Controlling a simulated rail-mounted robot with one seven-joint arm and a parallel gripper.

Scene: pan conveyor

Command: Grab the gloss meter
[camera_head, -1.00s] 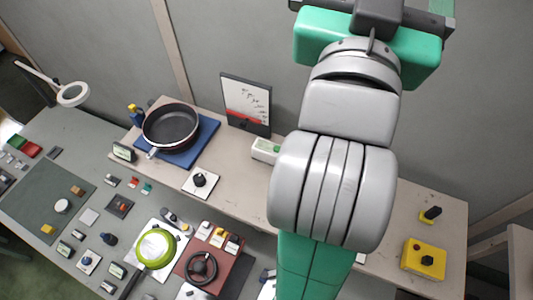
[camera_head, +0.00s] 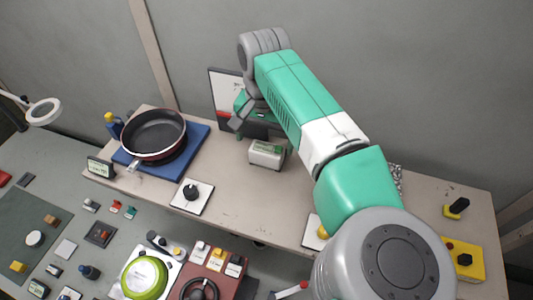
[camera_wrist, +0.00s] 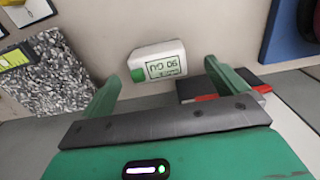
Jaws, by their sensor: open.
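The gloss meter, a small white box with a green end and a display (camera_head: 267,153), stands on the back bench, right of the pan. It shows in the wrist view (camera_wrist: 157,60) with its display upside down. My gripper (camera_wrist: 160,74) is open and empty, its two green fingers spread on either side of the meter in that picture. I cannot tell the exact gap between the fingers and the meter. In the head view my arm reaches over the bench, and the gripper is partly hidden beside the meter.
A dark pan (camera_head: 155,134) sits on a blue mat (camera_head: 190,146) to the left. A white framed board (camera_head: 222,88) stands behind the meter. A knob on a white plate (camera_head: 191,196) lies in front. A speckled grey block (camera_wrist: 45,70) lies near one finger in the wrist view.

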